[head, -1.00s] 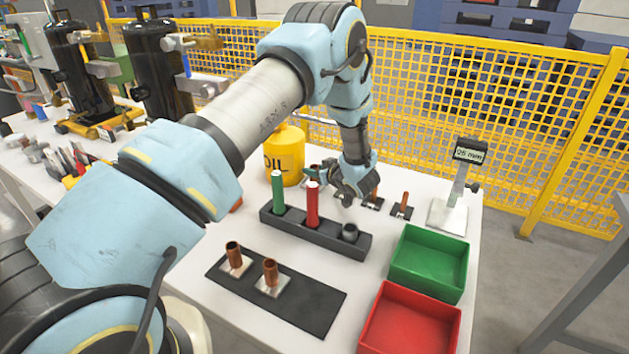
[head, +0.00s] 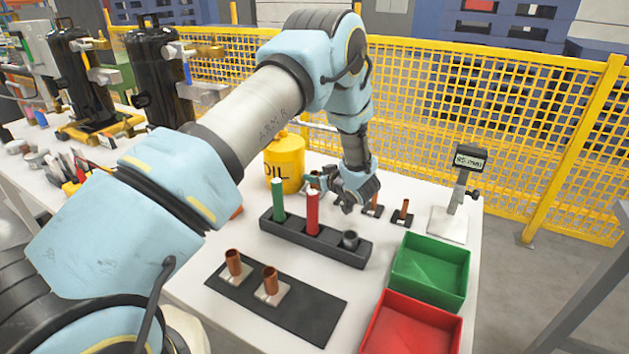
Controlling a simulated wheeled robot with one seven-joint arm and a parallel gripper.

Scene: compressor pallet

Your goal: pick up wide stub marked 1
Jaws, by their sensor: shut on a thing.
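My gripper (head: 350,195) is low over the far side of the table, behind the dark rack. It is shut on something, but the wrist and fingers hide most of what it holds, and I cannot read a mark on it. Two wide copper stubs (head: 234,262) (head: 270,280) stand upright on pale marked squares on a dark mat (head: 310,312); their marks are too small to read. Two thinner copper pieces (head: 374,200) (head: 404,207) stand on small dark bases just right of my gripper.
Green (head: 430,270) and red (head: 410,330) bins and a gauge with display (head: 470,158) are at right.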

